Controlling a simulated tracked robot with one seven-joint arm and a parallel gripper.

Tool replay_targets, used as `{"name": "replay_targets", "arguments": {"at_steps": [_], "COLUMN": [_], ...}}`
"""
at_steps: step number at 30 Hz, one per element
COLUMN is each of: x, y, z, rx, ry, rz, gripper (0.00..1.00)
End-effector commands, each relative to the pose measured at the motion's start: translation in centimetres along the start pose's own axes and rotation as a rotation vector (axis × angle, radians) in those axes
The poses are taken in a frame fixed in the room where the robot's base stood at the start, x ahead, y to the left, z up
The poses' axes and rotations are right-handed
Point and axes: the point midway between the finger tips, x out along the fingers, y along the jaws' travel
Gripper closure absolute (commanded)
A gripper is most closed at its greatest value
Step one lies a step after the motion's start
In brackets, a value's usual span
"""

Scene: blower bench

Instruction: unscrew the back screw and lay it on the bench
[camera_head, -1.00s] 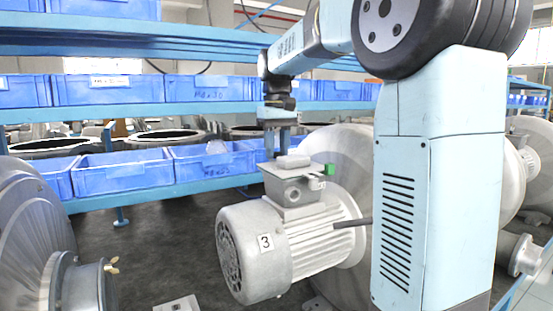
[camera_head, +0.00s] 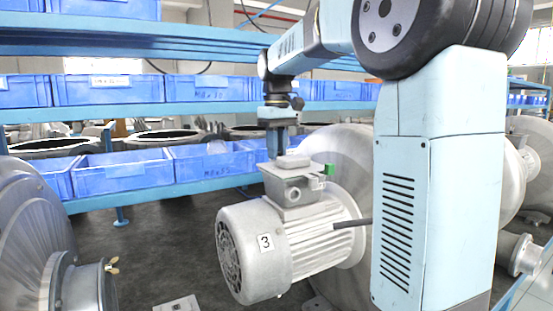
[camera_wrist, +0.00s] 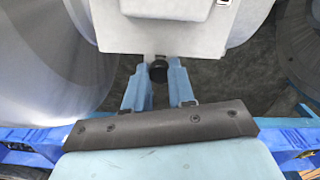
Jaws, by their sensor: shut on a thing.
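The grey motor marked 3 (camera_head: 270,245) carries a terminal box (camera_head: 292,192) on top. My gripper (camera_head: 275,155) points down at the back edge of the box. In the wrist view, the dark round head of the back screw (camera_wrist: 158,71) sits between the two blue fingers of my gripper (camera_wrist: 157,78), at the edge of the grey box (camera_wrist: 150,38). The fingers are shut on the screw. In the head view the screw is hidden behind the box and fingers. How far its thread is in the box cannot be seen.
A blue rack with several blue bins (camera_head: 122,172) stands behind the motor. A green part (camera_head: 329,169) sits at the box's right side. A large round grey housing (camera_head: 350,150) is behind the motor. A metal flange (camera_head: 85,285) stands at the left.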

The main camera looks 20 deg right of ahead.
Motion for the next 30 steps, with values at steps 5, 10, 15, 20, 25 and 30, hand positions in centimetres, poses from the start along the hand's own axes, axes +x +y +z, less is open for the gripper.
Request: {"name": "replay_targets", "arguments": {"at_steps": [5,10,15,20,25,30], "x": [-0.01,-0.13,-0.34,-0.53,-0.72,-0.91], "y": [-0.04,-0.05,-0.03,-0.02,-0.01,-0.01], "z": [-0.02,-0.02,-0.03,-0.03,-0.02,-0.01], "rx": [-0.076,-0.075,-0.074,-0.073,-0.073,-0.073], "ry": [0.000,0.000,0.001,0.001,0.001,0.000], "rz": [-0.001,0.000,0.000,0.000,0.000,0.000], "gripper": [1.00,1.00,1.00,1.00,1.00,1.00]}}
